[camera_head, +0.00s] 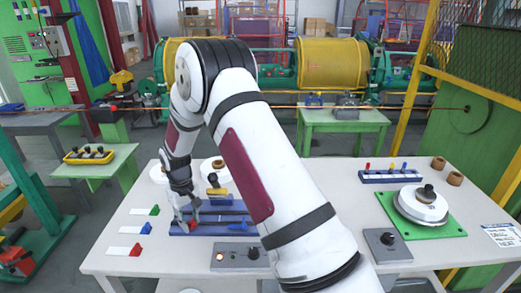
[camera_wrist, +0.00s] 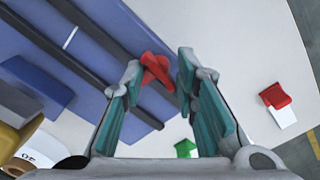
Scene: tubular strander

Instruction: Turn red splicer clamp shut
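The red splicer clamp (camera_wrist: 157,68) is a small red lever at the edge of the blue splicer base (camera_wrist: 60,45) in the wrist view. My gripper (camera_wrist: 160,62) is open, with its two teal-padded fingers on either side of the clamp. The clamp is nearer the left finger; I cannot tell whether they touch. In the head view my gripper (camera_head: 186,218) points down at the left end of the blue splicer base (camera_head: 222,232). The clamp is mostly hidden there. A blue clamp (camera_head: 238,226) sits on the base further right.
White cards with green (camera_head: 154,210), blue (camera_head: 146,228) and red (camera_head: 135,249) blocks lie left of the base. A control box (camera_head: 240,257) stands in front. A yellow-topped part (camera_head: 217,193) stands behind. A blue rack (camera_head: 392,176) and green plate (camera_head: 447,226) are right.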

